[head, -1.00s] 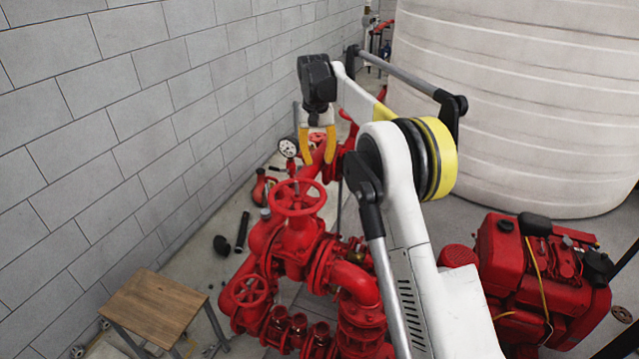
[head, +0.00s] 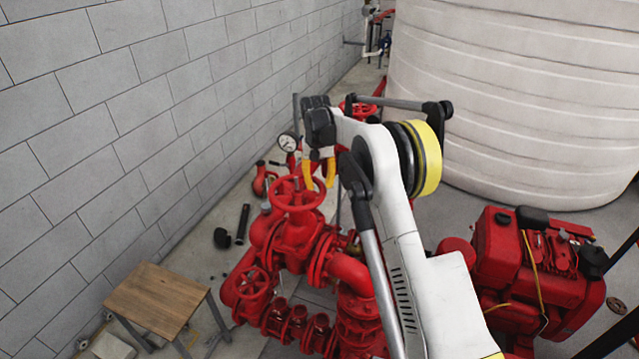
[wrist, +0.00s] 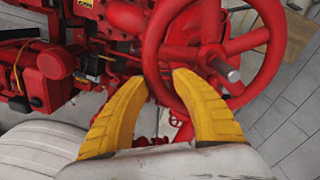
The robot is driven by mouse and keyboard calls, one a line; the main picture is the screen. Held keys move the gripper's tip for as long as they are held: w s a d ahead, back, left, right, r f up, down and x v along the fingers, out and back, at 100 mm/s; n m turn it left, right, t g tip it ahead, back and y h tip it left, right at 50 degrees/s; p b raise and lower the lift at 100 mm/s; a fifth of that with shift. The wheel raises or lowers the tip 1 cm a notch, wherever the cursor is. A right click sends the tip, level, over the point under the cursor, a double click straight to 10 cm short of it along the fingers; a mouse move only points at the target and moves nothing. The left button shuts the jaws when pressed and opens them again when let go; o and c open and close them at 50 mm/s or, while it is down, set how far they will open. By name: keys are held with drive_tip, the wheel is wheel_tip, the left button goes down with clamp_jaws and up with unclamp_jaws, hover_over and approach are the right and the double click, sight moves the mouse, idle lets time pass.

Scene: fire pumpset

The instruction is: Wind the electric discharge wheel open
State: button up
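A red handwheel (head: 296,193) tops the nearest upright red valve in the head view. My gripper (head: 319,180) is at its right side, with its yellow fingers pointing down. In the wrist view a large red wheel (wrist: 151,48) with a grey stem end (wrist: 232,75) fills the upper right. My two yellow fingers (wrist: 160,82) are spread apart, with the wheel's rim passing by the gap between the tips. I cannot tell whether they touch the rim. No label showing which wheel is the electric discharge one can be read.
A pressure gauge (head: 288,142) stands behind the near wheel. A red engine (head: 540,270), a wooden stool (head: 157,300), a white tank (head: 520,100) and a block wall (head: 130,130) surround it.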

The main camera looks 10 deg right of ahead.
clamp_jaws()
drive_tip(key=b, duration=0.1)
drive_tip(key=n+b, duration=0.1)
drive_tip(key=shift+w+f+b, duration=0.2)
drive_tip(key=shift+w+b, duration=0.1)
drive_tip(key=shift+b, duration=0.05)
drive_tip(key=shift+w+a+r+n+b, duration=0.1)
drive_tip(key=shift+w+r+n+b, duration=0.1)
drive_tip(key=shift+n+b, duration=0.15)
